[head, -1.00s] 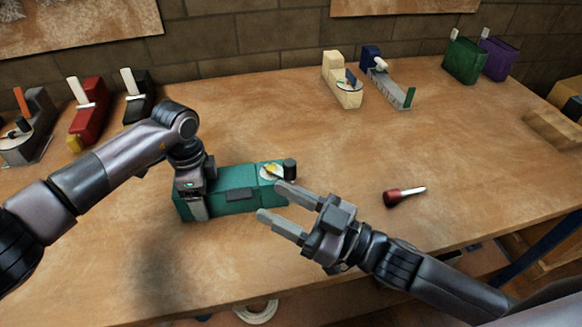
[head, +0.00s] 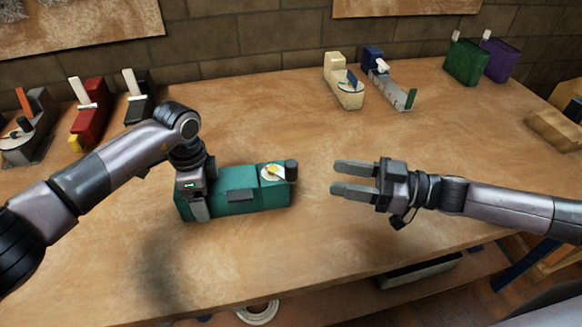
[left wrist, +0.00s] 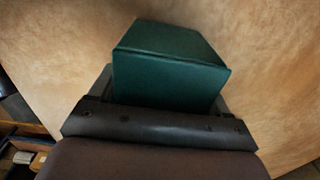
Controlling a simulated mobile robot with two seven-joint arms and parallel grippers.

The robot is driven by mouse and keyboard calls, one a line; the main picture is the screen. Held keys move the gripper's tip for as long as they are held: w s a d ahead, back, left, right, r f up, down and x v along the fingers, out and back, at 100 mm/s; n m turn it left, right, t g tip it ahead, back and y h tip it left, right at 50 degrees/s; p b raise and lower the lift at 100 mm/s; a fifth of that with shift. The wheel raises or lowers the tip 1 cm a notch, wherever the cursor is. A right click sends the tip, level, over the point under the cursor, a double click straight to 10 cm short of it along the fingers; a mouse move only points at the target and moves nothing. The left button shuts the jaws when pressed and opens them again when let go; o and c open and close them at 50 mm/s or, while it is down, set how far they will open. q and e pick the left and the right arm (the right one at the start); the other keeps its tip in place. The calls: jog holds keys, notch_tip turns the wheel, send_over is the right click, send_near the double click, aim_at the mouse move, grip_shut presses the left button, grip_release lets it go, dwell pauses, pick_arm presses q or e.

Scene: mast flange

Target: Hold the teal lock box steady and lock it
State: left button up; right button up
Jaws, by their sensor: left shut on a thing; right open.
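The teal lock box (head: 262,200) lies on the workbench left of centre. On its right end is a pale round dial (head: 268,177) with a yellow piece (head: 272,168) on it, and a dark round knob (head: 291,170) stands at that end. My left gripper (head: 194,203) is shut on the box's left end from above. In the left wrist view the box's teal end (left wrist: 170,75) sits between the fingers. My right gripper (head: 336,177) is open and empty, to the right of the knob and apart from it, fingers pointing left.
The workbench (head: 330,235) is clear around the box. Red (head: 91,115), black (head: 139,100) and grey (head: 38,122) devices stand at the back left. Cream (head: 346,88), blue-grey (head: 390,85), green (head: 466,62) and purple (head: 498,60) ones stand along the back.

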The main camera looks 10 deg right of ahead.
aim_at(291, 170)
jog(key=x, duration=1)
jog(key=shift+w+a, duration=0.15)
jog(key=shift+a, duration=0.2)
jog(key=shift+c, duration=0.4)
grip_shut()
